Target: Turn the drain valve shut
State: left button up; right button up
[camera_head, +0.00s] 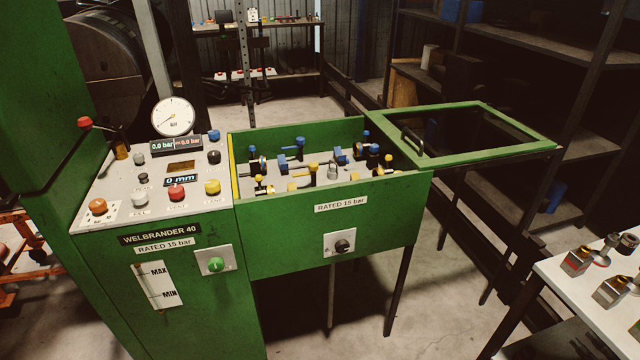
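No label in view names a drain valve. A black knob (343,246) sits on a pale square plate on the front of the green test tank (290,225), under the "RATED 15 bar" label. A green round knob (216,265) sits on another plate on the machine cabinet front. A red-tipped lever (85,123) stands at the back left of the console. I cannot tell which of these is the drain valve, or whether any is open or shut. Neither of my grippers is in view.
The sloped console (165,190) carries buttons, a round gauge (174,116) and displays reading 0.0 bar. The tank holds several blue- and yellow-handled fittings. Its green-framed lid (485,150) is swung open to the right. A white table (590,300) stands at the lower right.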

aim_at(342, 246)
jog(key=l+z, duration=0.2)
jog(key=l, duration=0.25)
jog(key=i+l+z, duration=0.15)
jog(key=l, duration=0.3)
jog(key=l+z, duration=0.2)
jog(key=l, duration=0.3)
